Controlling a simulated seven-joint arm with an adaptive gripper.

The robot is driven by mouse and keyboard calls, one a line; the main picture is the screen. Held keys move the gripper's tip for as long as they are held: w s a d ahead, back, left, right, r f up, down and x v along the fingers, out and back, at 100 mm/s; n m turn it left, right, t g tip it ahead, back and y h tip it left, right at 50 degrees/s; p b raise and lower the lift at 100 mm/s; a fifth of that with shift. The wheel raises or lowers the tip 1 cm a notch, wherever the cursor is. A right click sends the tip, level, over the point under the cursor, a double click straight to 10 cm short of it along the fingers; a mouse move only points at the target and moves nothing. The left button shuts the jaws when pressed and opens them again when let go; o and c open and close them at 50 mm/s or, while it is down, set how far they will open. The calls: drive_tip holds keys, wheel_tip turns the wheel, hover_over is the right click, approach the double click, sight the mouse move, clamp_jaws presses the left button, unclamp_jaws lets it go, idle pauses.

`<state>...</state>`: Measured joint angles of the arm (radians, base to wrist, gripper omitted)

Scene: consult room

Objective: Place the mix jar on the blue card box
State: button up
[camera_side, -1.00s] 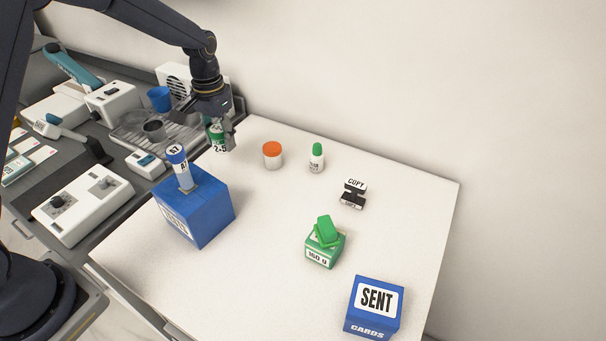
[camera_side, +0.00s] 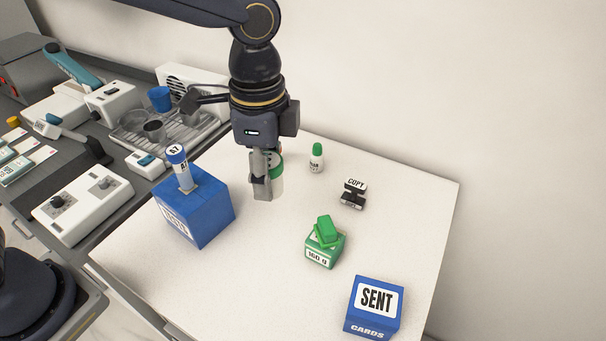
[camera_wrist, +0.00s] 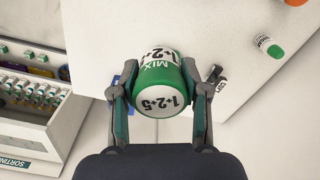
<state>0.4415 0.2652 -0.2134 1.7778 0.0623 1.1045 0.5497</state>
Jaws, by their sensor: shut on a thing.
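The mix jar is a green and white jar marked MIX and 1+2+5. My gripper (camera_side: 262,186) is shut on the mix jar (camera_side: 277,178) and holds it in the air above the white table. In the wrist view the mix jar (camera_wrist: 160,82) sits between both fingers of my gripper (camera_wrist: 157,98). The blue card box (camera_side: 372,312), marked SENT and CARDS, stands at the table's front right with a bare top. My gripper is well behind and to the left of it.
A larger blue box (camera_side: 208,210) with a tube (camera_side: 182,170) stands left of my gripper. A green block (camera_side: 326,229) rests tilted on a small green box (camera_side: 324,251) between jar and card box. A COPY stamp (camera_side: 352,194) and a green-capped bottle (camera_side: 316,158) stand farther back.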

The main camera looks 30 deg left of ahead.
drive_tip(key=s+d+r+m, duration=0.4)
drive_tip(key=s+d+m, duration=0.2)
drive_tip(key=s+d, duration=0.55)
hover_over(377, 300)
drive_tip(key=f, duration=0.8)
drive_tip(key=shift+s+a+f, duration=0.3)
drive_tip(key=shift+a+f, duration=0.05)
drive_tip(key=shift+w+d+f, duration=0.25)
drive_tip(key=shift+f, duration=1.75)
drive_tip(key=shift+f, duration=0.15)
drive_tip(key=o, duration=1.1)
drive_tip(key=shift+o, duration=0.2)
